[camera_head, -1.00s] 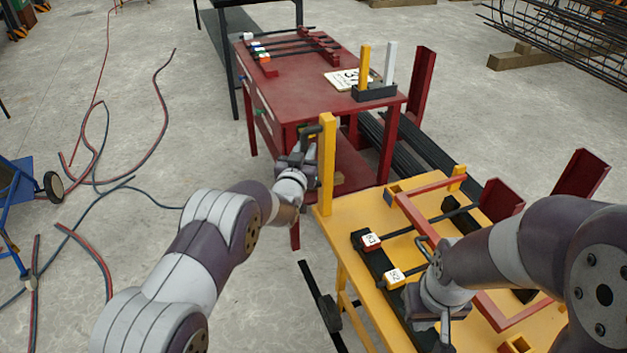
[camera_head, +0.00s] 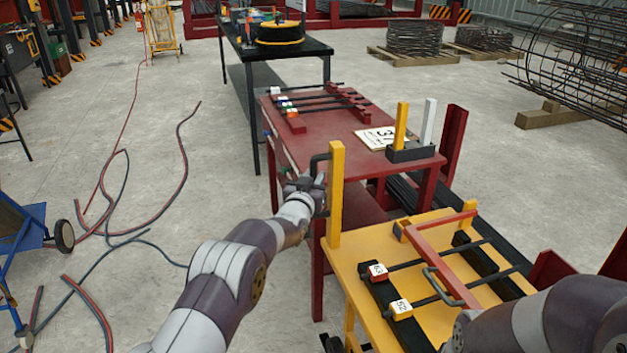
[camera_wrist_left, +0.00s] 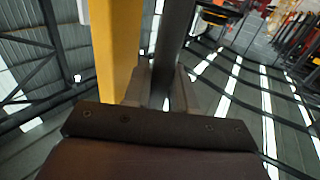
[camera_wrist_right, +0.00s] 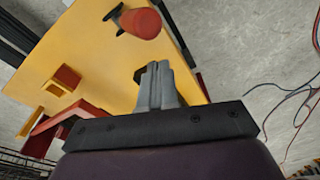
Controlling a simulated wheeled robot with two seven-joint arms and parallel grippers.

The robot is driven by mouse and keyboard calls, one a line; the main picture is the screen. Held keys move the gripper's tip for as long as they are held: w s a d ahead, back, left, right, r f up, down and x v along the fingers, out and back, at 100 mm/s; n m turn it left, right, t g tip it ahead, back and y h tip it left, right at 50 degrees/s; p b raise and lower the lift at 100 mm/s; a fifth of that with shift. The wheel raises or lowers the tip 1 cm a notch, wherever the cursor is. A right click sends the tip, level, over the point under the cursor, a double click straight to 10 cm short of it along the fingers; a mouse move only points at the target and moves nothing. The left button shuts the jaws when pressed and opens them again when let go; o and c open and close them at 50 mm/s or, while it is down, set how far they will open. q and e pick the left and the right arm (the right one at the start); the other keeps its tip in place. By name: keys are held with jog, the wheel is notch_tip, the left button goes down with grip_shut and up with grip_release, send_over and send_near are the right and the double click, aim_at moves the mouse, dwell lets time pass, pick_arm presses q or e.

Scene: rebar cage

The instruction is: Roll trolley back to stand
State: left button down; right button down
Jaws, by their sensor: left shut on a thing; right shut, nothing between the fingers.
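The yellow trolley (camera_head: 345,262) stands at the lower right, with a tall yellow post (camera_head: 336,195) at its far left corner. My left gripper (camera_head: 318,180) is at this post, shut on the dark handle bar (camera_wrist_left: 178,50) beside it. The post also shows in the left wrist view (camera_wrist_left: 112,50). My right gripper (camera_wrist_right: 157,88) is shut and empty above the yellow trolley top (camera_wrist_right: 75,50); in the head view it is out of frame. A red table (camera_head: 335,125) stands just beyond the trolley. I cannot tell which thing is the stand.
A black table (camera_head: 300,47) stands behind the red one. Hoses (camera_head: 125,238) lie on the floor at left, near a blue cart (camera_head: 22,235). Dark bars lie right of the red table.

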pick_arm(q)
jog(key=shift+a, duration=0.1)
jog(key=c, duration=1.1)
grip_release()
jog(key=shift+o, duration=0.2)
jog(key=shift+w+a, duration=0.1)
jog(key=shift+w, duration=0.05)
jog(key=s+a+p, duration=0.1)
jog(key=s+a, duration=0.1)
jog(key=s, duration=1)
jog(key=shift+s+a, duration=0.2)
jog(key=shift+s, duration=0.1)
jog(key=shift+f, duration=0.1)
